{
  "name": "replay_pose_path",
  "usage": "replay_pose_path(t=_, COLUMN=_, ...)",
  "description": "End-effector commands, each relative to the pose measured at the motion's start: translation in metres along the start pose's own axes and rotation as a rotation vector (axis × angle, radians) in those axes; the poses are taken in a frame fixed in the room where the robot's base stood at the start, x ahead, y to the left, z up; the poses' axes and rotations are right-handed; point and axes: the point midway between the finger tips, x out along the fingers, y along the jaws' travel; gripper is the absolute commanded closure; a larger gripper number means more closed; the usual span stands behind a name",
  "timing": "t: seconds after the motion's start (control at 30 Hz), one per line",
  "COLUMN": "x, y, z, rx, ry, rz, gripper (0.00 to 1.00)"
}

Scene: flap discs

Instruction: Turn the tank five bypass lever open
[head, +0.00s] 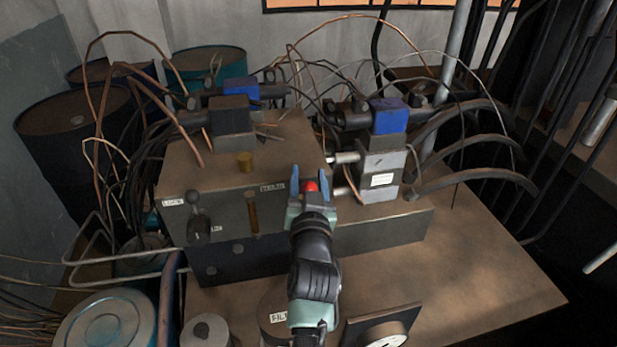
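My gripper (310,183) reaches up from the bottom centre, at the right end of the dark metal box's front. Its two blue fingers are spread apart. A small red knob or tip (311,187) shows between them, with a visible gap to the fingers; what it belongs to is hidden by my gripper. The label text is too small to read surely, so I cannot tell which control is tank five's bypass.
The metal box (180,167) carries blue-capped valve blocks (389,116) with hoses and thin copper pipes. A gauge (386,340) and a round canister (275,300) stand near my arm. Drums (75,125) are at left. The bench (470,275) is clear at right.

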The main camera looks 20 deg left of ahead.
Motion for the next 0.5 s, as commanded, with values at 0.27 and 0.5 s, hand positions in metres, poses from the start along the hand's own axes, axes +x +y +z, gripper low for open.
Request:
replay_pose_path(t=0.27, x=-0.0002, y=0.0001, z=0.0001, rx=0.0, ry=0.0, rz=0.0, gripper=1.0)
replay_pose_path(t=0.5, x=-0.0003, y=0.0002, z=0.0002, rx=0.0, ry=-0.001, rz=0.0, gripper=1.0)
